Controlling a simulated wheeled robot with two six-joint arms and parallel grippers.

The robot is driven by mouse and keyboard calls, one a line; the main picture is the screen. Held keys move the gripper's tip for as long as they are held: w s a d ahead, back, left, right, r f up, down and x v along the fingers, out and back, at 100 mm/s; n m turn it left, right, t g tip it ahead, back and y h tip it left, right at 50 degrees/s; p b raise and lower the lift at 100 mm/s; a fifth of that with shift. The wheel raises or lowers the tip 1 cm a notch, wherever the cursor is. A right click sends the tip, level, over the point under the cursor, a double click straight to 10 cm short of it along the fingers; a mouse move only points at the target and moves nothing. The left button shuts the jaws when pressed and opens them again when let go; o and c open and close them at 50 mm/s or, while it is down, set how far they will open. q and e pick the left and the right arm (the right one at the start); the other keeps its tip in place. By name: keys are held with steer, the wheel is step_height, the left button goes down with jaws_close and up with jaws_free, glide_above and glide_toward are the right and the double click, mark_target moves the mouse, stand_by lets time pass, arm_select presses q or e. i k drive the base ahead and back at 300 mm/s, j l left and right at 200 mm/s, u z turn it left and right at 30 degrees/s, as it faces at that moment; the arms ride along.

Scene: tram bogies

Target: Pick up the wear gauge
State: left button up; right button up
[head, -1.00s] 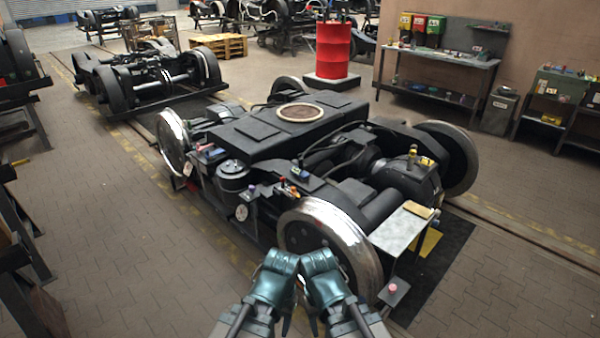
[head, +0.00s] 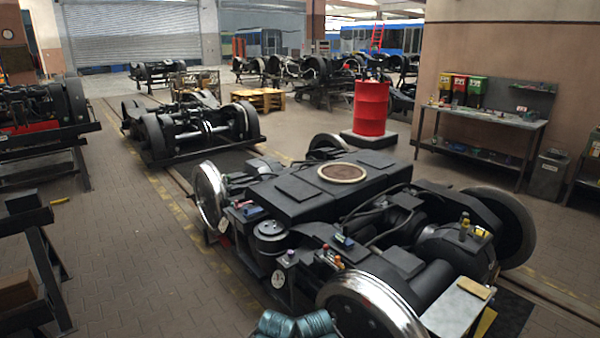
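I cannot tell which object is the wear gauge; nothing is clearly recognisable as one at this size. Small items lie on the near black bogie (head: 290,200). They include a blue item (head: 343,241) on its frame, red and orange items (head: 330,259) near the front wheel, and coloured items (head: 246,209) on the left ledge. A yellow item (head: 464,228) stands at the right, and a tan block (head: 474,288) lies on a grey metal plate (head: 450,312). Only teal parts of my arms show at the bottom edge; neither gripper's fingertips are visible.
A red drum (head: 370,108) stands behind the bogie. A workbench (head: 480,118) with colored bins is at the back right. Another bogie (head: 190,130) stands at the back left, and dark racks line the left edge. The paved floor (head: 130,240) left of the bogie is clear.

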mark_target(343, 239)
steer(key=i+j+u, duration=0.25)
steer(key=i, duration=0.15)
steer(key=i+j+u, duration=0.3)
steer(key=i+u, duration=0.25)
steer(key=i, duration=0.25)
steer(key=i+z, duration=0.25)
steer(key=i, duration=0.2)
steer(key=i+j+z, duration=0.25)
steer(key=i, duration=0.15)
steer(key=i+z, duration=0.25)
steer(key=z, duration=0.15)
steer(key=i+z, duration=0.2)
steer(key=z, duration=0.2)
steer(key=i+j+z, duration=0.15)
steer(key=z, duration=0.3)
steer(key=i+j+z, duration=0.25)
steer(key=z, duration=0.15)
steer(key=i+j+z, duration=0.25)
steer(key=z, duration=0.15)
steer(key=i+j+z, duration=0.15)
steer(key=j+z, duration=0.2)
steer(key=i+j+z, duration=0.15)
steer(key=j+z, duration=0.25)
